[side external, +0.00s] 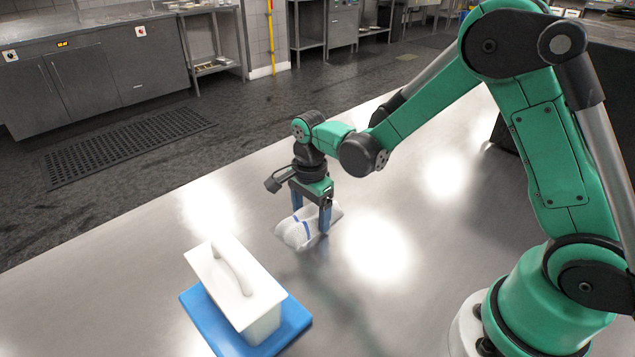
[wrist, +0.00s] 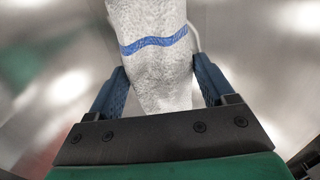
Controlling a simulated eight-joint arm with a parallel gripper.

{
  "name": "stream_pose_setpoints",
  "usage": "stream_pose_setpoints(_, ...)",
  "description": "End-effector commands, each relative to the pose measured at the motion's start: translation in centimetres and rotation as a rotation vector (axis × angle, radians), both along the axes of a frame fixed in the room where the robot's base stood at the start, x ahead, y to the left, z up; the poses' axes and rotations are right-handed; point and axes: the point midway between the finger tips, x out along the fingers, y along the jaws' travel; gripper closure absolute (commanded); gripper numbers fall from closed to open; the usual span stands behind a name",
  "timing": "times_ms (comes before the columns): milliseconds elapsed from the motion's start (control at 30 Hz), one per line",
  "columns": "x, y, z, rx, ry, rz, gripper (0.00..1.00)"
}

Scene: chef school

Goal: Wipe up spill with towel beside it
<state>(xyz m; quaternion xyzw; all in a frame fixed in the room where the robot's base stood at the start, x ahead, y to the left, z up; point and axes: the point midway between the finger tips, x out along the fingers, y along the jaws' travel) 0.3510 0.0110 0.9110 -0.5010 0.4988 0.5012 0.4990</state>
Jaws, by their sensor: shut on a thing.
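A white towel (side external: 297,232) with a blue stripe is bunched on the steel table, left of the middle of the side view. My gripper (side external: 311,216) points down over it with its blue fingers on both sides of the cloth. In the wrist view my gripper (wrist: 160,92) is shut on the towel (wrist: 158,70), which runs up out of the frame. A spill is not clearly visible; only bright reflections and a faint dark, greenish tint show on the steel.
A white lidded container (side external: 237,285) with a handle stands on a blue board (side external: 207,318) in front and left of my gripper. The steel table (side external: 130,260) is bare elsewhere around the towel. The table's far edge lies behind the towel, with the dark floor beyond.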

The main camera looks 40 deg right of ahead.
Motion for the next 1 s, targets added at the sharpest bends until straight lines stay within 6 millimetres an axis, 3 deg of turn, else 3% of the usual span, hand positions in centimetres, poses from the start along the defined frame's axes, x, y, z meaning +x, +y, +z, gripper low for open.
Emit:
stream_pose_setpoints(500,-0.1,-4.4,0.0,0.000,0.000,0.000,0.74)
stream_pose_setpoints(1000,0.0,0.4,0.2,0.000,0.000,0.003,0.74)
